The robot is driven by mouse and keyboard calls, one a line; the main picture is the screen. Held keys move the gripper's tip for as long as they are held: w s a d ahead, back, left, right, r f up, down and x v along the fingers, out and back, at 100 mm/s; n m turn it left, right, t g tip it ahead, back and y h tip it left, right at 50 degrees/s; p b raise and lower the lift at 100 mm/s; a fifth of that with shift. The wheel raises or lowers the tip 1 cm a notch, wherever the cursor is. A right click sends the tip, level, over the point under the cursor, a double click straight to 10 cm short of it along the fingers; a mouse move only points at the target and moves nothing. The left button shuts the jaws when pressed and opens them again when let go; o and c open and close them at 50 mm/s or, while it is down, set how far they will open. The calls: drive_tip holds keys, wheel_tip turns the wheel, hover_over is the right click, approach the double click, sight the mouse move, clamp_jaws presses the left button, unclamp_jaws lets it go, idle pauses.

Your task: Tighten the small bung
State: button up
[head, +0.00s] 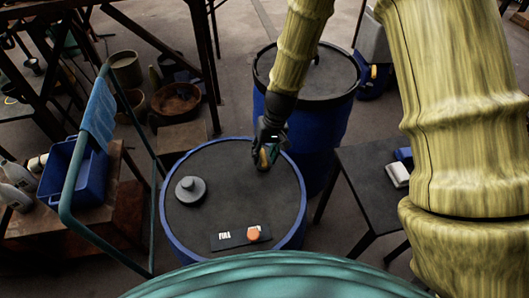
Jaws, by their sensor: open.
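A blue drum (178,238) with a dark top stands in the lower middle of the head view. My gripper (264,160) points down at the upper right part of the drum top. Its jaws are open. A small yellowish piece (263,158) shows at the fingertips; I cannot tell whether it is the small bung or part of the gripper. The fingers hide much of that spot. A larger grey round bung (190,190) with a raised hub sits on the left of the drum top.
A dark plate (230,239) with white lettering and an orange round piece (253,233) lies at the drum's front. A second drum (325,75) stands behind. A teal rail (68,190) and a blue bin (90,180) are left. A dark table (370,190) is right.

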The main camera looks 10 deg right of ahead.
drive_tip(key=shift+c, duration=0.2)
clamp_jaws()
drive_tip(key=shift+m, duration=0.4)
drive_tip(key=m+p, duration=0.1)
drive_tip(key=m, duration=0.2)
drive_tip(key=shift+s+m+t, duration=0.15)
drive_tip(key=shift+m+t, duration=0.25)
drive_tip(key=m+p, duration=0.1)
drive_tip(key=m, duration=0.3)
drive_tip(key=shift+m+t+h+p, duration=0.3)
drive_tip(key=shift+t, duration=0.1)
drive_tip(key=m+p, duration=0.1)
drive_tip(key=m, duration=0.3)
drive_tip(key=shift+a+r+h+p, duration=0.1)
drive_tip(key=shift+a+h+p, duration=0.05)
drive_tip(key=shift+h+p, duration=0.2)
drive_tip(key=m+h+p, duration=0.1)
drive_tip(key=m, duration=0.3)
drive_tip(key=shift+s+m+t, duration=0.1)
drive_tip(key=shift+m+t, duration=0.2)
drive_tip(key=shift+p, duration=0.3)
